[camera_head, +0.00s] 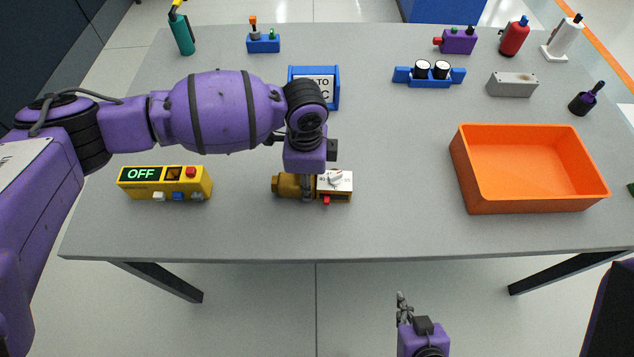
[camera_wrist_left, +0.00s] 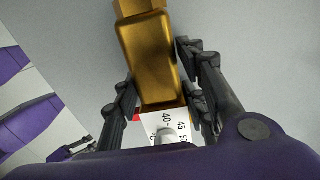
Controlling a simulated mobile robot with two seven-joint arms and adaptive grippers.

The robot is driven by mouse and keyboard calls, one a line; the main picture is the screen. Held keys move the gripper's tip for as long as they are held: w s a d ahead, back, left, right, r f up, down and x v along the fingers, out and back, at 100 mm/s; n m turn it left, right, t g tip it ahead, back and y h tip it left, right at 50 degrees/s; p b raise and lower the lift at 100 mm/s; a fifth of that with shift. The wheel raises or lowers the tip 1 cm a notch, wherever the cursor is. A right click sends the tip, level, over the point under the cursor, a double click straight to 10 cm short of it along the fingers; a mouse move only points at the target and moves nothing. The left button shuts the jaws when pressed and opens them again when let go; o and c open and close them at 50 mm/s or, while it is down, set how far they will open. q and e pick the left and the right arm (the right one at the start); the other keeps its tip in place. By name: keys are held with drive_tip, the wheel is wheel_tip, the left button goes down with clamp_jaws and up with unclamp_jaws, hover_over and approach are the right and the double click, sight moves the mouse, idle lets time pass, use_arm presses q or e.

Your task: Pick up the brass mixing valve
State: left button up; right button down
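The brass mixing valve (camera_head: 290,185) lies on the grey table, left of its middle. Its brass body is to the left and a white dial block with a red tab is to the right. My left gripper (camera_head: 308,190) points straight down over it. In the left wrist view the fingers stand on either side of the brass body (camera_wrist_left: 150,60), with narrow gaps seeming to show beside it; contact is not clear. The white dial plate (camera_wrist_left: 165,127) is partly hidden under the gripper. My right gripper (camera_head: 403,305) is in front of the table, away from the valve; its finger opening is unclear.
A yellow box reading OFF (camera_head: 165,183) stands left of the valve. An empty orange bin (camera_head: 530,205) is at the right. A blue sign (camera_head: 333,90) stands behind my left wrist. Several bottles and fittings line the back. The table between valve and bin is clear.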

use_arm(q)
clamp_jaws()
use_arm(e)
drive_tip(key=shift+a, duration=0.25)
use_arm(q)
drive_tip(key=shift+r, duration=0.1)
